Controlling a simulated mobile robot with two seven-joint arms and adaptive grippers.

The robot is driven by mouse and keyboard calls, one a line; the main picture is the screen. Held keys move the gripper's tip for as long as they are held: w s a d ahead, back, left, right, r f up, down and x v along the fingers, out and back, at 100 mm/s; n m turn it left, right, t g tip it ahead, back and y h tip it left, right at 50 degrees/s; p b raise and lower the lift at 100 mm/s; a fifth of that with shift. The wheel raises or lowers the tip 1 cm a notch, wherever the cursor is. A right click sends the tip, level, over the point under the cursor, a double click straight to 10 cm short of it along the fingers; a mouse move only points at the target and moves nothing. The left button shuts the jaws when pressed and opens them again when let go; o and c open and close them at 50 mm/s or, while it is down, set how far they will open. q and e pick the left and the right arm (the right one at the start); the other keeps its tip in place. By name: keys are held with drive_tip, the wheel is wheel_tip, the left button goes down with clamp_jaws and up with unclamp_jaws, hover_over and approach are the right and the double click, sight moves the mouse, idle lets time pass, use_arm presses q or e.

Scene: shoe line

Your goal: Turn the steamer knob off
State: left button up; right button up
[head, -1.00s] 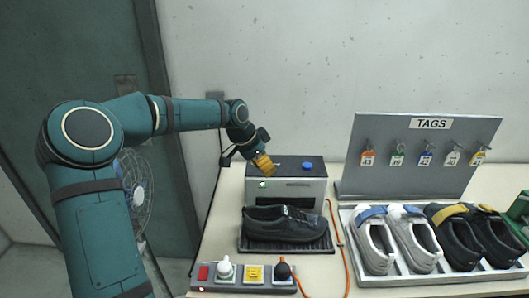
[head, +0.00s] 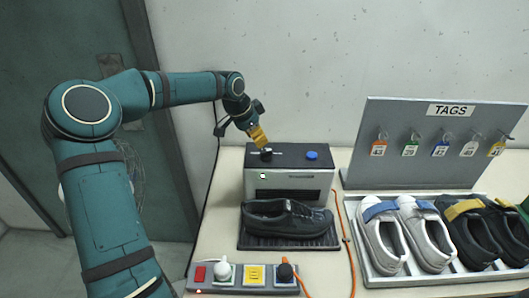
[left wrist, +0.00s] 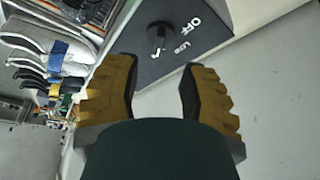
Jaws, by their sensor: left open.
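My right gripper is out of view.
A black shoe (head: 287,218) sits on a dark ribbed plate before the steamer. A power strip (head: 243,278) with plugs lies in front, with an orange cable (head: 348,240) to the right. A tag board (head: 420,165) and a shoe tray (head: 385,281) stand right.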

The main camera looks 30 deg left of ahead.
sight(265, 152)
use_arm(q)
drive_tip(key=x, duration=0.8)
drive_tip(key=shift+r, duration=0.1)
clamp_jaws()
